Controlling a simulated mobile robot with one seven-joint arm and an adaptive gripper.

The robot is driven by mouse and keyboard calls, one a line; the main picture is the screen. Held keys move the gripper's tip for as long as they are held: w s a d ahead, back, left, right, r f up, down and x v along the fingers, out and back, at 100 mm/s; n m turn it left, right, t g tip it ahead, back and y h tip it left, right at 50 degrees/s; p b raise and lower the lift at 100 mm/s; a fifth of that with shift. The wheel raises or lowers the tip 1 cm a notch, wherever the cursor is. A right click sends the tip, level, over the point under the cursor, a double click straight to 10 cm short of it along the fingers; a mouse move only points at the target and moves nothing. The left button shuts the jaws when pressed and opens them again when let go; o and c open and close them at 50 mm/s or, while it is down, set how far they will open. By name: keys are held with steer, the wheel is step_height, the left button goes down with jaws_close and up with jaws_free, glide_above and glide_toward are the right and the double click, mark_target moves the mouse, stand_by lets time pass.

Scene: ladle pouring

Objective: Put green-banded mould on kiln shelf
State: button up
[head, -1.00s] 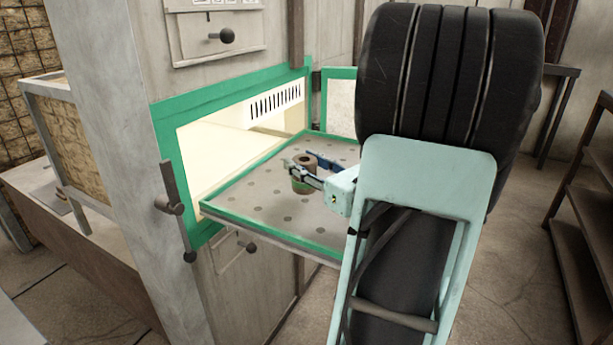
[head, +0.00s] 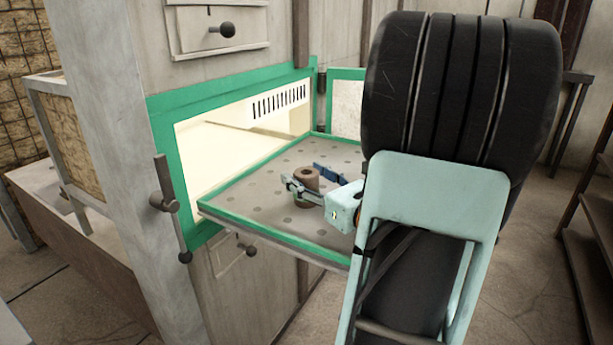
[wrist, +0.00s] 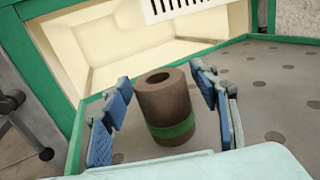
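The green-banded mould (wrist: 168,112) is a brown cylinder with a hole in its top and a green band low on its side. It appears to stand upright on the perforated grey kiln shelf (head: 257,212), which has a green rim and sticks out of the kiln opening. In the head view the mould (head: 307,176) has its band hidden by a finger. My gripper (wrist: 163,118) is open around the mould, one blue-padded finger on each side. Gaps show between both pads and the mould in the wrist view.
The kiln (head: 228,85) has a green-framed opening with a pale inside behind the shelf. A dark handle (head: 166,190) is left of the opening. An open green-edged door (head: 345,95) stands beyond the shelf. Shelf surface around the mould is bare.

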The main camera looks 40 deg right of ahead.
steer(key=shift+r, duration=0.2)
steer(key=s+p, duration=0.2)
steer(key=s, duration=1)
